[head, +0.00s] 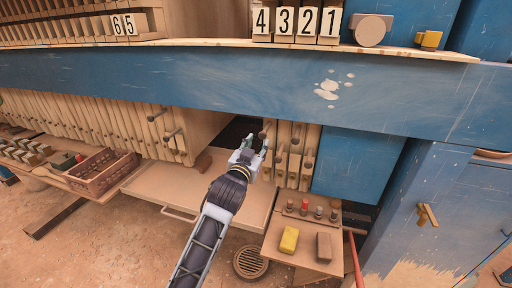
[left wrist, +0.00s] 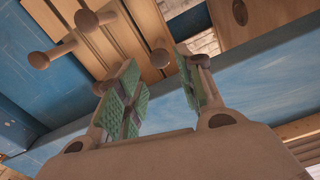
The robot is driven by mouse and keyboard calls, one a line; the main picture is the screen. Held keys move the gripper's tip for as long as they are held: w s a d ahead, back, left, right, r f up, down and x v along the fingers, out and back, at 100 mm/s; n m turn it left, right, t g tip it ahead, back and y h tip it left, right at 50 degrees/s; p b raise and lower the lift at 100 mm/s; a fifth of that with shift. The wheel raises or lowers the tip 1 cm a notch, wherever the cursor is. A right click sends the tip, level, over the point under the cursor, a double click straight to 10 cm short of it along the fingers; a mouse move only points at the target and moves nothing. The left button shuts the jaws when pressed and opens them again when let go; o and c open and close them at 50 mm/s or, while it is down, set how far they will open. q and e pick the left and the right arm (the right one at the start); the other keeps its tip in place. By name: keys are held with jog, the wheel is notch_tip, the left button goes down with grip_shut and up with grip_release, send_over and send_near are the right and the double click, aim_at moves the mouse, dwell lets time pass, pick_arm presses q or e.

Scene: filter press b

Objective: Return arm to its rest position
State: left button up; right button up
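My left gripper (head: 254,146) is in the middle of the head view, raised in front of the wooden plates below the blue beam. In the left wrist view its two green-padded fingers (left wrist: 158,92) are spread apart, with no object held between them. A round wooden knob (left wrist: 158,58) shows beyond the gap between the fingers; I cannot tell how far off it is. Other knobs (left wrist: 87,20) on the wooden plates show at the upper left of that view. My right gripper is in neither view.
A blue beam (head: 230,90) crosses above the gripper. Numbered blocks (head: 295,22) stand on the ledge above it. A small panel (head: 283,248) with a yellow block (head: 289,239) stands to the lower right. A crate (head: 103,172) stands at left. A drain (head: 250,262) is in the floor.

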pick_arm(q)
jog(key=s+a+f+n+g+y, duration=0.1)
jog(key=s+a+f+g, duration=0.1)
jog(key=s+a+f, duration=0.3)
jog(key=s+a+f+n+g+y, duration=0.1)
jog(key=s+a+f+g, duration=0.1)
jog(key=f, duration=0.6)
jog(key=s+a+f+g+y, duration=0.1)
jog(key=s+a+f+g, duration=0.1)
jog(key=s+a+f, duration=0.3)
jog(key=s+a+f+n+g+y, duration=0.1)
jog(key=s+a+f+g, duration=0.3)
jog(key=s+f, duration=0.45)
jog(key=s+a+f+g, duration=0.4)
jog(key=s+f, duration=0.1)
jog(key=s, duration=0.7)
notch_tip(320, 180, down, 32)
jog(key=s+g, duration=0.1)
jog(key=s, duration=0.2)
jog(key=s+a+f, duration=0.2)
jog(key=s+f, duration=0.8)
jog(key=s, duration=0.1)
jog(key=s+a+f+g, duration=0.1)
jog(key=s+a+f, duration=0.2)
jog(key=s+f, duration=0.7)
jog(key=shift+s+f+y, duration=0.25)
jog(key=shift+s+y, duration=0.15)
